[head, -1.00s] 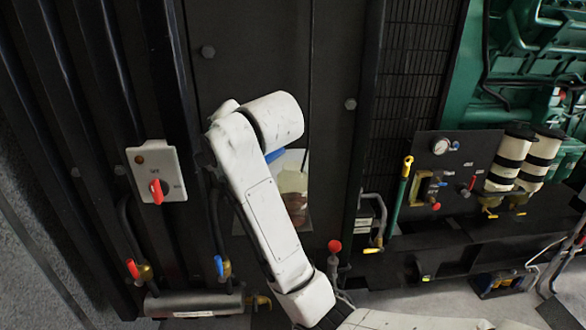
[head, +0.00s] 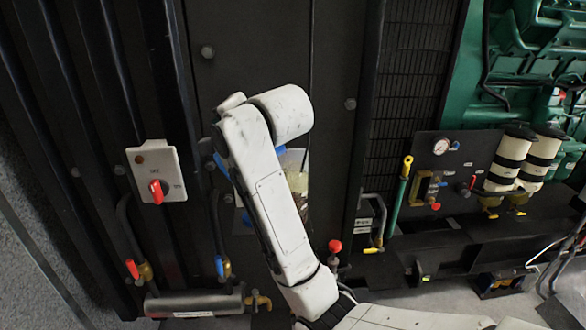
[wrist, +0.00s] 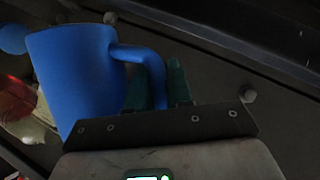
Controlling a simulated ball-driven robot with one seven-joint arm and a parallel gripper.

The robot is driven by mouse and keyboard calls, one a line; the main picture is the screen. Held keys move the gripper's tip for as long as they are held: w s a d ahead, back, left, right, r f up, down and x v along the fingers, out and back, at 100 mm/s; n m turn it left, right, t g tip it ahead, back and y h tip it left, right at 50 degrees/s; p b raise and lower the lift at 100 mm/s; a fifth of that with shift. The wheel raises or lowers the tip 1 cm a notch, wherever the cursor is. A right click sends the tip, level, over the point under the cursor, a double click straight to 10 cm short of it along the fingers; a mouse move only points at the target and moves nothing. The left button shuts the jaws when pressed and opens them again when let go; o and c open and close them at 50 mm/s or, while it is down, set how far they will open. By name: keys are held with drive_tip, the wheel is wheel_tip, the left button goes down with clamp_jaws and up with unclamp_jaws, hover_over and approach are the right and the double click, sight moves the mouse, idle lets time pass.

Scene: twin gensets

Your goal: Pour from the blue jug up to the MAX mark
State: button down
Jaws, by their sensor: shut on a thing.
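The blue jug (wrist: 75,70) fills the left of the wrist view, tilted in the picture. Its handle (wrist: 150,62) runs between the green fingers of my gripper (wrist: 157,85), which is shut on it. In the head view my arm hides the gripper and most of the jug. A blue patch (head: 221,166) shows at the arm's left edge, probably the jug. A pale, partly hidden thing (head: 297,182) shows to the right of the arm, with some blue above it. I cannot make out any MAX mark, liquid level or stream.
A switch box with a red knob (head: 157,175) is on the dark panel at left. Red- and blue-handled valves stand above a grey cylinder (head: 195,303). A red ball-topped lever (head: 334,246) is close to my arm's right. A round blue thing (wrist: 12,38) shows beyond the jug.

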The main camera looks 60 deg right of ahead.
drive_tip(key=shift+s+d+r+m+t, duration=0.3)
drive_tip(key=shift+d+r+m+t, duration=0.15)
drive_tip(key=shift+r, duration=0.35)
idle(2.0)
drive_tip(key=shift+r+y, duration=0.2)
drive_tip(key=shift+y, duration=0.1)
idle(0.5)
drive_tip(key=shift+s+d+r+m, duration=0.15)
drive_tip(key=shift+d+r+m, duration=0.1)
drive_tip(key=shift+m, duration=0.1)
idle(0.5)
drive_tip(key=shift+r+t, duration=0.15)
drive_tip(key=shift+t, duration=0.1)
idle(0.4)
drive_tip(key=shift+s+d+r+m, duration=0.2)
drive_tip(key=shift+d+r+m, duration=0.1)
drive_tip(key=shift+d+m, duration=0.1)
idle(0.7)
